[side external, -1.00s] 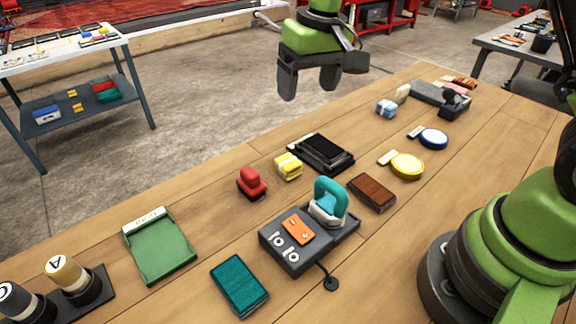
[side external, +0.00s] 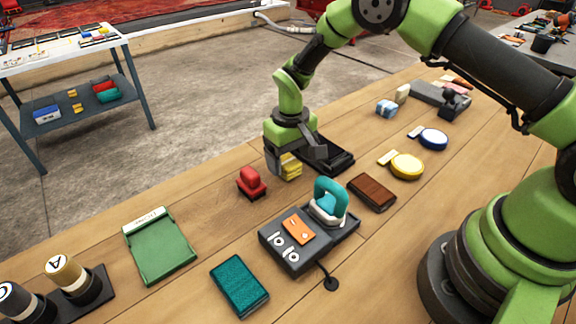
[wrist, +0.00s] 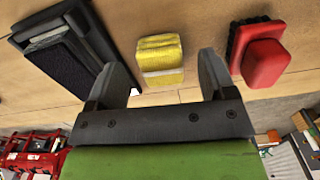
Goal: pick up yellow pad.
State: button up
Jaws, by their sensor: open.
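The yellow pad (side external: 291,167) is a small yellow block with a pale band, lying on the wooden table. In the wrist view the yellow pad (wrist: 160,60) lies between and just beyond the fingertips of my gripper (wrist: 165,75). My gripper (side external: 287,168) is open and low over the table, with its fingers either side of the pad. It partly hides the pad in the side view. I cannot tell whether a finger touches it.
A red-handled brush (side external: 251,182) stands close on one side and a black tray (side external: 330,155) close on the other. Bare wood lies left of the red brush.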

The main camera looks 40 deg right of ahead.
aim_at(290, 163)
notch_tip(290, 163, down, 3)
jog(key=shift+r, duration=0.2)
jog(key=c, duration=1)
jog(key=shift+r, duration=0.1)
notch_tip(290, 163, up, 10)
jog(key=shift+f, duration=0.1)
